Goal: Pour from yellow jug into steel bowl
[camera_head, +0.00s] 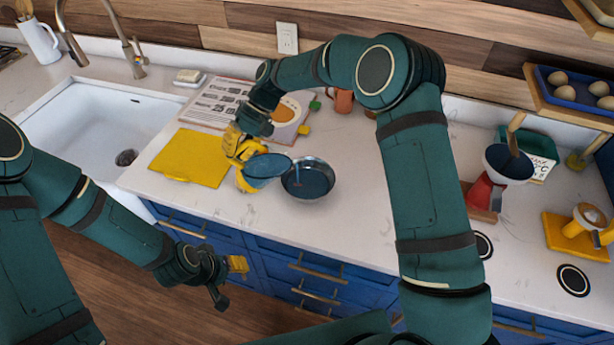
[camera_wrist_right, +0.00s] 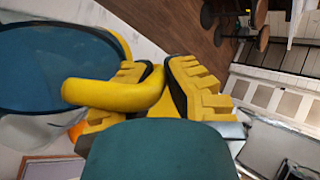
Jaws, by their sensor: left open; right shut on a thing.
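The yellow jug (camera_head: 243,184) is just left of the steel bowl (camera_head: 329,186), its round blue opening (camera_head: 267,166) close to the bowl's left rim. How far it is tilted, and whether anything runs out, I cannot tell. My right gripper (camera_head: 240,148) is shut on the jug's handle; the right wrist view shows the yellow handle (camera_wrist_right: 115,94) between the ribbed fingers (camera_wrist_right: 165,85) and the blue opening at left. The bowl stands upright on the counter, dark blue inside. My left gripper (camera_head: 229,281) is open and empty, low in front of the blue drawers.
A yellow board (camera_head: 191,157) lies left of the jug, beside the white sink (camera_head: 95,125). A red scale with a blue bowl (camera_head: 508,163) is at right. The counter in front of the bowl is clear.

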